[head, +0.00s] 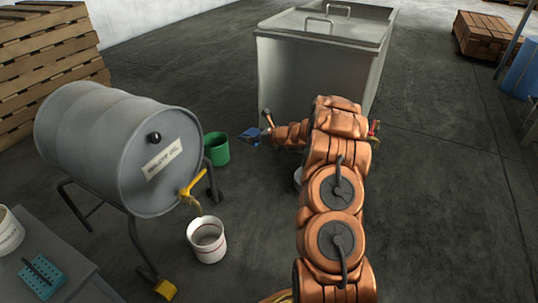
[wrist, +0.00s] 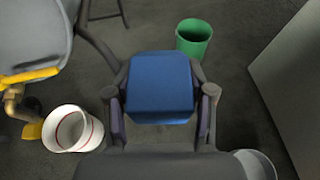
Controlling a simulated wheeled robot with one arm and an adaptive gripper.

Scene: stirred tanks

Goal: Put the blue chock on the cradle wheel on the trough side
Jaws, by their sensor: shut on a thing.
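My gripper (head: 262,130) is shut on the blue chock (head: 249,137) and holds it up in the air, left of the grey lidded steel trough (head: 315,70). In the wrist view the blue chock (wrist: 160,88) sits between both fingers. A grey drum (head: 120,150) lies on a dark cradle (head: 138,245) to the left. A yellow chock (head: 166,289) is at the cradle's near foot and also shows in the wrist view (wrist: 32,131). The cradle leg (head: 213,184) on the trough side stands near the green bucket; its wheel is hard to make out. The held chock is apart from the cradle.
A green bucket (head: 216,149) stands between drum and trough. A white red-striped bucket (head: 207,243) stands under the drum's yellow tap (head: 193,183). Another pale bucket (wrist: 254,163) is partly hidden by my arm. Wooden pallets (head: 45,65) are at back left.

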